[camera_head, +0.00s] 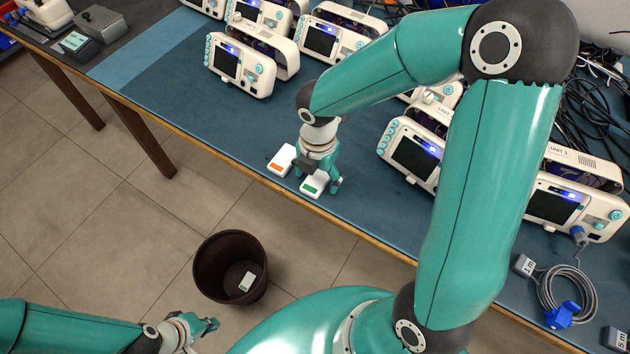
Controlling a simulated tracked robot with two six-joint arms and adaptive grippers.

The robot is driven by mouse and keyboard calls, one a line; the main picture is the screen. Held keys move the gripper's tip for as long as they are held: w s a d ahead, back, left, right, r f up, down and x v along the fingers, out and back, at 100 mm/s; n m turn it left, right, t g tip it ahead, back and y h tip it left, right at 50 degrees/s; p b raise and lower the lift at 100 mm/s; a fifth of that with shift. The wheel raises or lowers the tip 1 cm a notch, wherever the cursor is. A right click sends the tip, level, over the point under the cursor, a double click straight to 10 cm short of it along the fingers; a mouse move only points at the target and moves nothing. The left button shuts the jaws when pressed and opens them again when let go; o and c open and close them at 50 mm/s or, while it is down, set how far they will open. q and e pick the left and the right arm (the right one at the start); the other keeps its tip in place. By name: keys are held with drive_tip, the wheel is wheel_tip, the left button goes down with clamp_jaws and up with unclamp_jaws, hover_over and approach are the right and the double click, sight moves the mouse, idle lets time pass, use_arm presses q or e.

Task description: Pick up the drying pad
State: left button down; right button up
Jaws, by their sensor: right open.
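Two small white packs lie near the front edge of the table: one with an orange label (281,160) and one with a green label (313,187). I cannot tell from their labels which is the drying pad. My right gripper (321,176) is open and points down at the green-labelled pack, with its fingers close around or beside it; contact is not clear. The orange-labelled pack lies just left of this gripper. My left gripper (207,328) is low at the bottom left, away from the table; its finger opening is unclear.
A dark brown bin (213,293) on the floor holds a small white and green pack (246,281). Several white monitors (241,65) stand along the blue-covered table (165,95). A grey cable coil (563,290) lies at the right. Grey boxes (101,23) sit at the far left.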

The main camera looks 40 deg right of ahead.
sight(317, 179)
drive_tip(key=c, duration=1.2)
drive_tip(key=shift+r, duration=0.2)
drive_tip(key=shift+c, duration=0.2)
wheel_tip(317, 179, up, 20)
drive_tip(key=p, duration=0.2)
drive_tip(key=shift+f+p, duration=0.15)
drive_tip(key=shift+p, duration=0.25)
